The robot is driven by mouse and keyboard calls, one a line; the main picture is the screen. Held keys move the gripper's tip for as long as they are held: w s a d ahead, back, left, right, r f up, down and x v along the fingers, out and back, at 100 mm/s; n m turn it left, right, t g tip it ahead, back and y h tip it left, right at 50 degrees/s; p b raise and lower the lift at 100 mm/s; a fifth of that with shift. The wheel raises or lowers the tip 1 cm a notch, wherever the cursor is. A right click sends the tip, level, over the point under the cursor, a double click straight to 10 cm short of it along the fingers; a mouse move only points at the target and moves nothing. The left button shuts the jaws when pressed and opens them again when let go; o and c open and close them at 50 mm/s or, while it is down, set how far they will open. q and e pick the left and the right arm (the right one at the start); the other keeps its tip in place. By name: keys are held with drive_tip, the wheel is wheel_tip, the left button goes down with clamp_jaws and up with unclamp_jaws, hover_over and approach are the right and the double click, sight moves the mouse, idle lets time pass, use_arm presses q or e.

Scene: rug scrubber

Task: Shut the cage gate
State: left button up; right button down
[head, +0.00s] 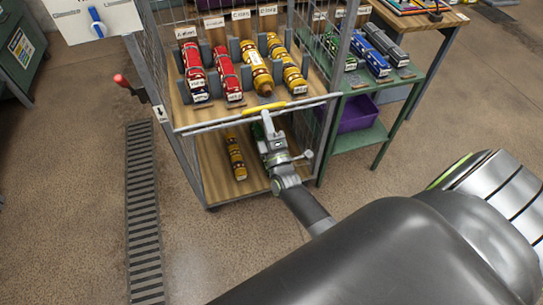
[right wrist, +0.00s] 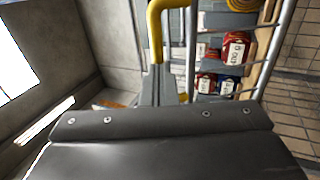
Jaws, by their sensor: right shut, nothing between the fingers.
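The wire cage (head: 153,60) stands ahead with its front towards me. A grey bar with a yellow handle (head: 290,104) runs across its front at upper-shelf height, apparently part of the gate; I cannot tell whether it is latched. My right gripper (head: 266,122) is shut and empty, just below and left of the handle, close to the bar; contact is unclear. In the right wrist view the yellow handle (right wrist: 155,30) rises close ahead of the gripper, with cage bars (right wrist: 192,50) to its right. A red-knobbed lever (head: 121,81) sticks out at the cage's left post. My left gripper is out of view.
A green table (head: 360,80) with blue and dark cylinders stands close on the right. A floor grate (head: 143,210) lies left; the floor around is clear.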

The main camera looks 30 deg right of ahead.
drive_tip(key=shift+w+d+r+g+y+p, duration=0.2)
drive_tip(key=shift+w+r+g+p, duration=0.6)
drive_tip(key=shift+p, duration=1.15)
drive_tip(key=shift+w+d+r+g+y+p, duration=0.2)
drive_tip(key=shift+w+r+g+p, duration=0.5)
drive_tip(key=shift+p, duration=1.25)
drive_tip(key=shift+w+d+r+g+p, duration=0.25)
drive_tip(key=shift+w+r+g+p, duration=0.25)
drive_tip(key=shift+w+r+p, duration=1)
drive_tip(key=shift+w+d+f+p, duration=0.15)
drive_tip(key=shift+w+f+p, duration=0.3)
drive_tip(key=shift+p, duration=0.6)
drive_tip(key=p+x, duration=0.1)
drive_tip(key=x, duration=0.1)
drive_tip(key=shift+w+d+r, duration=0.1)
drive_tip(key=shift+w+r, duration=0.05)
drive_tip(key=shift+w, duration=0.1)
drive_tip(key=shift+r, duration=0.2)
